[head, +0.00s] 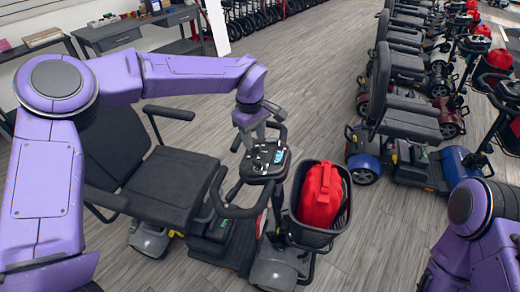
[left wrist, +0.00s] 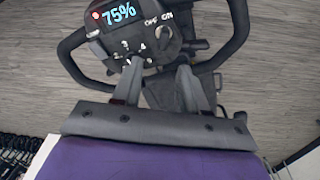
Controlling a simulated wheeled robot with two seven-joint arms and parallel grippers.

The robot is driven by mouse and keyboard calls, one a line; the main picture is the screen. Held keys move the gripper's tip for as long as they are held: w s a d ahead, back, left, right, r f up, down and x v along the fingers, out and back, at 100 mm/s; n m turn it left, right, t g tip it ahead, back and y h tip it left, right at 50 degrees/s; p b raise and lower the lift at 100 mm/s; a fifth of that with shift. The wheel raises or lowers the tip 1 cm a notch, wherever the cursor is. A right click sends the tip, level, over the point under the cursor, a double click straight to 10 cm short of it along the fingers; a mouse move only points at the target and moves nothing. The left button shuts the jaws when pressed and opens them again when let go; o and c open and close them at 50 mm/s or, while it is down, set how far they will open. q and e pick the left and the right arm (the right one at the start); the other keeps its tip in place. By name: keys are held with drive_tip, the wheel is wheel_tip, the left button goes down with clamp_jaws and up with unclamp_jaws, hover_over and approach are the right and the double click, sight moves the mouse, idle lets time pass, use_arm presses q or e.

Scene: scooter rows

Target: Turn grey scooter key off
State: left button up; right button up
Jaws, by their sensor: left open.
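The grey scooter (head: 150,185) stands in front of me with a black seat and a front basket. Its console (head: 264,160) is on the tiller, and my left gripper (head: 262,132) is over it. In the left wrist view, the console (left wrist: 135,38) has a lit 75% display, a red light and a numbered dial. The OFF and ON labels (left wrist: 158,19) are at its right side. My right gripper is out of the picture.
A red bag (head: 320,195) sits in the scooter's basket (head: 312,234), just right of the console. The handlebars curve around the console. A blue scooter (head: 400,150) and a row of others stand at right. A desk (head: 135,32) is at back left. Floor between is clear.

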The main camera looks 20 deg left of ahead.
use_arm(q)
drive_tip(key=p, duration=0.2)
hover_over(256, 161)
drive_tip(key=f, duration=0.4)
drive_tip(key=shift+s+f, duration=0.35)
drive_tip(key=shift+s, duration=0.05)
drive_tip(key=f, duration=0.2)
drive_tip(key=w+f, duration=0.1)
drive_tip(key=f, duration=0.2)
drive_tip(key=shift+d, duration=0.1)
drive_tip(key=shift+s+r, duration=0.1)
drive_tip(key=shift+s, duration=0.1)
clamp_jaws()
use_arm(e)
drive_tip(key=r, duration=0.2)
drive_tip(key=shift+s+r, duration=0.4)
